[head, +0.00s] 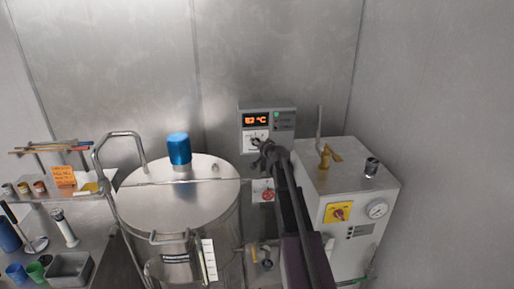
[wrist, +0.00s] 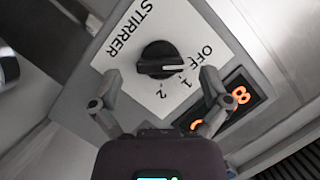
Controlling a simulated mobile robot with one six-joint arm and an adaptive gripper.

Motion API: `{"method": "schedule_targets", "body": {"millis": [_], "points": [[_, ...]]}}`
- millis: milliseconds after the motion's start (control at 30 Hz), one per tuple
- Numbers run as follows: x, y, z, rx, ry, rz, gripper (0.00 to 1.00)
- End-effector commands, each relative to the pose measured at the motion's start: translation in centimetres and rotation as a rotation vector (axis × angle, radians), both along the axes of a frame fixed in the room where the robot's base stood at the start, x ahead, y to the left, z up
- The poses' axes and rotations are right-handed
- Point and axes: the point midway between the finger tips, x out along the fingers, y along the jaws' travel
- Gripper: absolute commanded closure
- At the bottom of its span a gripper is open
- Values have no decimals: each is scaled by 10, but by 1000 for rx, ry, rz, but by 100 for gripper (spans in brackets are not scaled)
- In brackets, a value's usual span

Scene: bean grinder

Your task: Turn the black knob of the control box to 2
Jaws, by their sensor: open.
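The control box (head: 287,111) is on the back wall, with a lit orange display. In the wrist view its black knob (wrist: 160,55) sits on a white label (wrist: 120,48) reading STIRRER, with OFF, 1 and 2 beside the knob. The knob's white mark points right, toward the space around OFF and 1; I cannot tell exactly which. My gripper (wrist: 160,75) is open, its two fingers apart on either side of the knob's lower part, seemingly not touching it.
A steel tank (head: 180,205) with a blue-capped top (head: 179,149) stands left of my arm. A white boiler box (head: 350,190) with a gauge and yellow switch stands close on the right. A shelf with small jars is at the far left.

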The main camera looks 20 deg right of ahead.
Motion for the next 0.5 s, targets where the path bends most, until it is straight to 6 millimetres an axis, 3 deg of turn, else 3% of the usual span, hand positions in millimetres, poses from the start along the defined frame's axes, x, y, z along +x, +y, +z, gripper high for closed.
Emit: {"method": "schedule_targets", "body": {"millis": [200,500], "points": [[17,0,-5,0,0,0,3],[18,0,-5,1,0,0,3]]}}
